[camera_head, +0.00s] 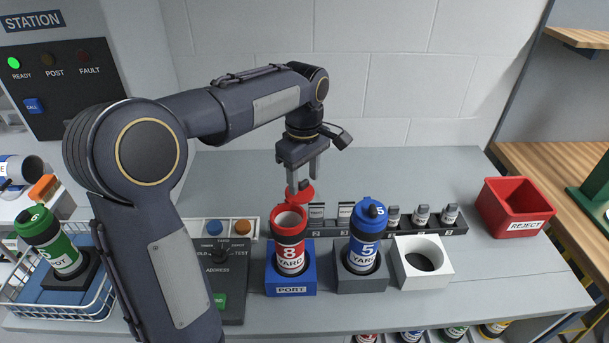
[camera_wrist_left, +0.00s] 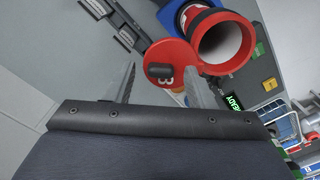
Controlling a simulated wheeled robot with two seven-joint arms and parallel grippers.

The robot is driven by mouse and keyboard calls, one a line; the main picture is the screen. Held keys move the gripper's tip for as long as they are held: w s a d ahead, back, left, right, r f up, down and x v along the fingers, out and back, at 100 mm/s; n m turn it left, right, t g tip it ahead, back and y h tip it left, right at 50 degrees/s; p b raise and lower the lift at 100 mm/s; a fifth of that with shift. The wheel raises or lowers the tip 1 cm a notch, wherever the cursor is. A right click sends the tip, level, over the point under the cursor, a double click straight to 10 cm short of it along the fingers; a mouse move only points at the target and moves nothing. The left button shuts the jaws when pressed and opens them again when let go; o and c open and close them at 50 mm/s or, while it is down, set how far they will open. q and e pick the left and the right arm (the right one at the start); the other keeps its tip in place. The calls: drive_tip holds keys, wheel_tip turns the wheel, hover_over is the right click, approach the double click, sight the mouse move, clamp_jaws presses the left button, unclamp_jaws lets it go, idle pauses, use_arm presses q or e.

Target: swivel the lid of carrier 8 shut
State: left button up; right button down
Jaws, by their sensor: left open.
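Carrier 8 (camera_head: 290,251) is a red tube with a black and white band marked 8 and YARD. It stands upright in the blue PORT block (camera_head: 291,282). Its round red lid (camera_head: 300,194) is swung aside toward the back, so the tube's mouth is open. In the left wrist view the lid (camera_wrist_left: 172,62) sticks out beside the open mouth (camera_wrist_left: 222,44), with a dark knob on it. My left gripper (camera_head: 304,182) is open and points down at the lid, with its fingers (camera_wrist_left: 158,85) either side of the knob. I cannot tell whether they touch. My right gripper is out of view.
Blue carrier 5 (camera_head: 364,235) stands close on the right in a grey block (camera_head: 362,281). A white holder (camera_head: 422,263) and a red REJECT bin (camera_head: 515,207) are further right. A control panel (camera_head: 217,270) is on the left. A rack of small parts (camera_head: 452,224) runs behind.

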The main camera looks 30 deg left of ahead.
use_arm(q)
drive_tip(key=shift+f, duration=0.2)
drive_tip(key=shift+c, duration=0.4)
drive_tip(key=c, duration=0.9)
